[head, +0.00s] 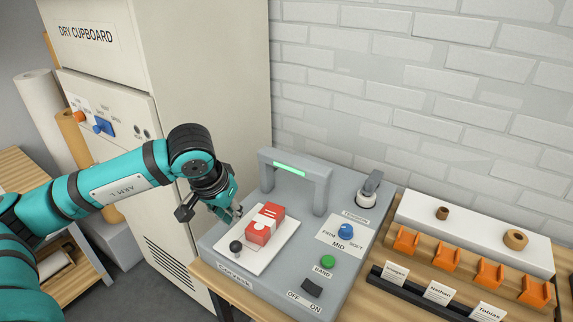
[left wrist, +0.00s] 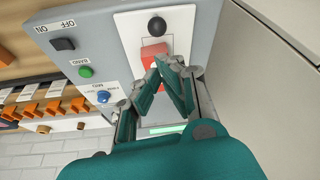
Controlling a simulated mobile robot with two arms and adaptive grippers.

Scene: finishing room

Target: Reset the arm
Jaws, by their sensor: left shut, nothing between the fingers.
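My left arm comes in from the left in the head view. Its left gripper (head: 237,213) is shut and empty, just left of and above a red box with white marks (head: 264,224). The box lies on the white plate (head: 270,250) of a grey banding machine (head: 226,268). In the left wrist view the closed fingers (left wrist: 171,62) point at the red box (left wrist: 152,52), partly covering it. I cannot tell whether they touch it. My right gripper is in neither view.
A grey arch (head: 294,172) with a green light stands behind the box. A black knob (head: 236,247) is on the plate. A blue dial (head: 346,231) and green button (head: 327,262) sit right. Orange holders (head: 447,257) line the bench. The dry cupboard (head: 215,80) stands behind my arm.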

